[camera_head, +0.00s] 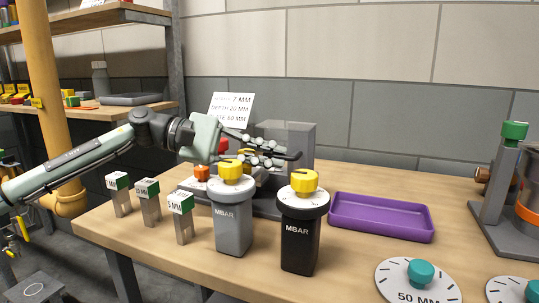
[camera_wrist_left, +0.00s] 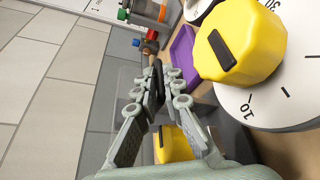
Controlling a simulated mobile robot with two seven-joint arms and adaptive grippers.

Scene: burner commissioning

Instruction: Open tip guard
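My left gripper (camera_head: 297,155) reaches in from the left, above and behind the yellow-knobbed gauges. In the left wrist view the dark fingertip pads (camera_wrist_left: 156,84) lie close together, and I see nothing clear between them. What looks like the tip guard, a grey, partly see-through box (camera_head: 300,130), stands just behind the fingers. A faint clear panel (camera_wrist_left: 122,82) beside the fingers in the left wrist view may be part of it. I cannot tell whether the fingers touch it. My arm hides part of the fixture below. My right gripper is not in view.
A grey gauge (camera_head: 233,228) and a black gauge (camera_head: 299,240), both with yellow knobs, stand in front. Several green-topped blocks (camera_head: 148,208) stand left. A purple tray (camera_head: 382,222) lies right. A paper card (camera_head: 231,108) stands behind. Bare bench shows beyond the tray.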

